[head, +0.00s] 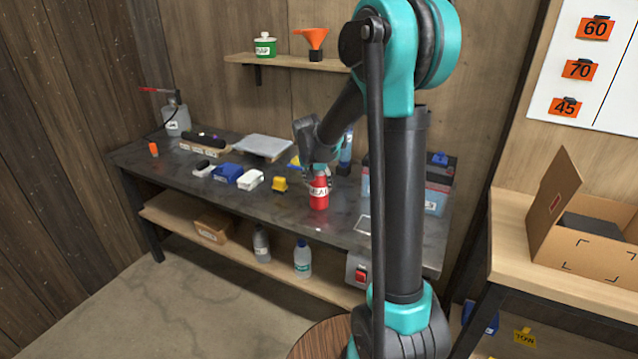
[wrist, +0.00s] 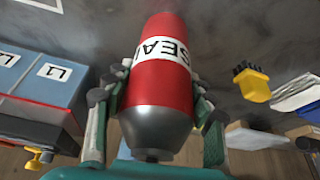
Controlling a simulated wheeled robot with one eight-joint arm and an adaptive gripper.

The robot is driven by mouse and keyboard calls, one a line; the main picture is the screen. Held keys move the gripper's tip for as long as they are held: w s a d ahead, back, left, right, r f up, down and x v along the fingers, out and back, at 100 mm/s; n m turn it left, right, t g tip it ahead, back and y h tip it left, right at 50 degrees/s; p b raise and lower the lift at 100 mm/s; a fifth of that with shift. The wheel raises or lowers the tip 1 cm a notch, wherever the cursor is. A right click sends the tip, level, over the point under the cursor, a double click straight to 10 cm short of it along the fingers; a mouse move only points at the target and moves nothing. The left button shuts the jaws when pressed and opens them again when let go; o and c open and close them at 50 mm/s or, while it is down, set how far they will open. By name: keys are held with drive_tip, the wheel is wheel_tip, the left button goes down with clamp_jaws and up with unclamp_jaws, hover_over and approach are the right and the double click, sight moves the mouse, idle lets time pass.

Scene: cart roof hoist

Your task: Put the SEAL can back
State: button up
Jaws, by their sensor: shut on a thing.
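The SEAL can (head: 319,192) is red with a white label and a grey end. In the head view it stands upright at the bench's front edge area, on or just above the top; I cannot tell which. My gripper (head: 318,170) is around its upper part from above. In the wrist view the can (wrist: 162,75) fills the middle, and the fingers of my gripper (wrist: 155,105) press on it from both sides. The dark metal bench (head: 290,212) lies under it.
A yellow-and-black piece (head: 280,184), a white box (head: 250,180) and a blue box (head: 226,173) sit left of the can. A blue-grey battery-like box (head: 436,195) stands to its right. A shelf (head: 290,62) with a green can (head: 265,46) and an orange funnel (head: 314,40) hangs above.

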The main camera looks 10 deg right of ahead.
drive_tip(key=shift+f, duration=0.1)
drive_tip(key=o, duration=1.6)
drive_tip(key=shift+c, duration=0.2)
drive_tip(key=v, duration=1.2)
drive_tip(key=s+d+f+n, duration=0.2)
drive_tip(key=s+f, duration=0.3)
drive_tip(key=s, duration=0.3)
drive_tip(key=s+d+f+n+y, duration=0.1)
drive_tip(key=s+d+f, duration=0.1)
drive_tip(key=s+f, duration=0.3)
drive_tip(key=s+d+f+n+y, duration=0.1)
drive_tip(key=s+f, duration=0.5)
drive_tip(key=s, duration=0.7)
drive_tip(key=shift+s+d+n, duration=0.2)
drive_tip(key=shift+d+n, duration=0.4)
drive_tip(key=shift+n, duration=0.2)
